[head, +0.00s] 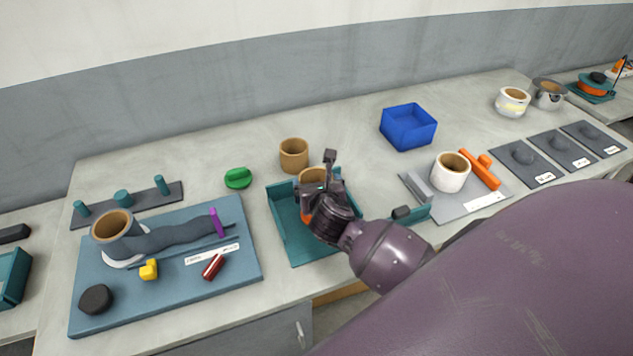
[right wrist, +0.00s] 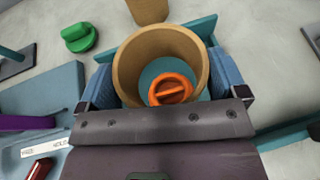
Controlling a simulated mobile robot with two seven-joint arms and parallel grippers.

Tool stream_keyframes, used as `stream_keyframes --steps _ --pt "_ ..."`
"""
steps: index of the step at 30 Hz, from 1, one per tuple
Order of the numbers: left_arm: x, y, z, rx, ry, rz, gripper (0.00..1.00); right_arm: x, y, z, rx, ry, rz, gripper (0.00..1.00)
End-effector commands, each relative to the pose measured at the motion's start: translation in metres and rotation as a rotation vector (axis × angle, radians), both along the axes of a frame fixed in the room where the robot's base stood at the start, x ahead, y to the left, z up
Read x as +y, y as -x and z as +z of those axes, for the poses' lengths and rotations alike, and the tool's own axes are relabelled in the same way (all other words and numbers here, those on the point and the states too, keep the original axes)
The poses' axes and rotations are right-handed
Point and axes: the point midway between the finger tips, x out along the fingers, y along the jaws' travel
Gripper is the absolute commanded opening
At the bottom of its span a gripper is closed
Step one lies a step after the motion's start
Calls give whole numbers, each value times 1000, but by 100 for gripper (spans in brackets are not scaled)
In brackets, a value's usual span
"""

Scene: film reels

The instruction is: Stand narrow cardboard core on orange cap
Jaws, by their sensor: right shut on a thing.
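A tan cardboard core (head: 312,175) is in my right gripper (head: 328,190), mostly hidden behind it in the head view. In the right wrist view the core (right wrist: 128,72) stands open end up between the blue finger pads, and the gripper (right wrist: 165,90) is shut on it. The orange cap (right wrist: 170,89) shows through the core's opening, over the teal tray floor. A bit of orange (head: 305,216) shows below the gripper in the head view, so the core seems to be above the cap. The exact gap is hidden. My left gripper is not in view.
The teal tray (head: 285,228) has low walls around the cap. Another cardboard core (head: 294,155) stands just behind it. A green knob-like piece (head: 237,178) lies to the left, a blue bin (head: 408,127) at the back right. A white roll (head: 451,172) stands on a grey plate.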

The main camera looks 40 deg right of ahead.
Motion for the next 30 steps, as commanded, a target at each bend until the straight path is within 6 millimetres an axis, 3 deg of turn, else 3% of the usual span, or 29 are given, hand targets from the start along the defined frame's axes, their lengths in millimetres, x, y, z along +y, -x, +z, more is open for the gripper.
stream_keyframes --steps 18,30 --pt "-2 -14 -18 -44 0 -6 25 0 0 -52 0 1 4 68" --pt "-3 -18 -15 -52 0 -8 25 0 0 -54 1 1 3 68"
